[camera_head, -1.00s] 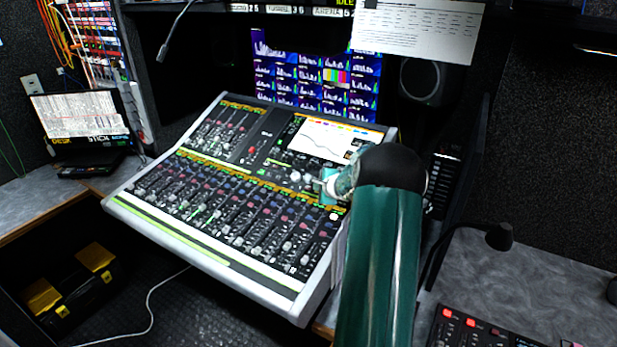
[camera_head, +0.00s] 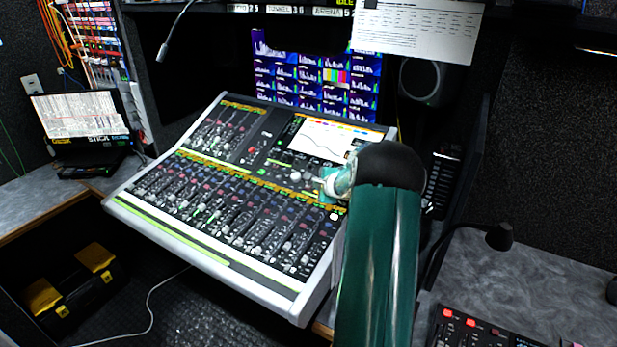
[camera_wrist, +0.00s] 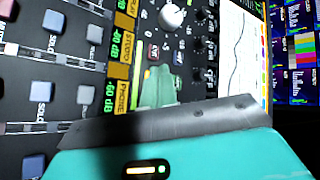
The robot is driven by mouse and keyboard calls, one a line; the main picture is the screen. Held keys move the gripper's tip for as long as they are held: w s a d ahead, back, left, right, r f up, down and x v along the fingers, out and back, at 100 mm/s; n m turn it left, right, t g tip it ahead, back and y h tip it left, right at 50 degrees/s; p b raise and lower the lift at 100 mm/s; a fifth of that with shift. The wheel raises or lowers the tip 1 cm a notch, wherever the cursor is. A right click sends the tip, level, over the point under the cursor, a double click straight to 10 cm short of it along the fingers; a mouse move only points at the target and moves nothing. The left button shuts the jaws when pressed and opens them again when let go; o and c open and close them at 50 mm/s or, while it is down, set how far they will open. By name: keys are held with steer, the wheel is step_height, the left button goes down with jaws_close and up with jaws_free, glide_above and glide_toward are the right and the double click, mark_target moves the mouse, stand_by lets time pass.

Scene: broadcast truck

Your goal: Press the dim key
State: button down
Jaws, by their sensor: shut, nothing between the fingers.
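The mixing console (camera_head: 220,262) fills the middle of the head view, tilted and covered with faders and keys. My gripper (camera_head: 322,181) is low over its right part, below the console's screen; my own arm hides part of that area. In the wrist view my gripper's fingers (camera_wrist: 156,82) are shut and empty, with tips over a strip of small keys below a white knob (camera_wrist: 172,17). Two small dark lettered keys, one at the left (camera_wrist: 152,54) and one at the right (camera_wrist: 179,58), lie just beyond the tips. Their lettering is too blurred to tell surely which is the dim key.
Grey and blue channel keys (camera_wrist: 43,91) lie left of the fingers. The console screen (camera_wrist: 239,50) is to their right. In the head view, a gooseneck microphone (camera_head: 499,237) and a red-lit panel (camera_head: 470,330) are right of my arm.

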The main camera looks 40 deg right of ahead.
steer(key=shift+a+r, duration=0.1)
steer(key=shift+r, duration=0.15)
steer(key=r, duration=0.1)
steer(key=a+r, duration=0.1)
steer(key=r, duration=0.1)
steer(key=a+r, duration=0.1)
steer(key=r, duration=0.1)
steer(key=shift+s+a+r, duration=0.1)
steer(key=shift+s+r, duration=0.15)
steer(key=shift+s, duration=0.1)
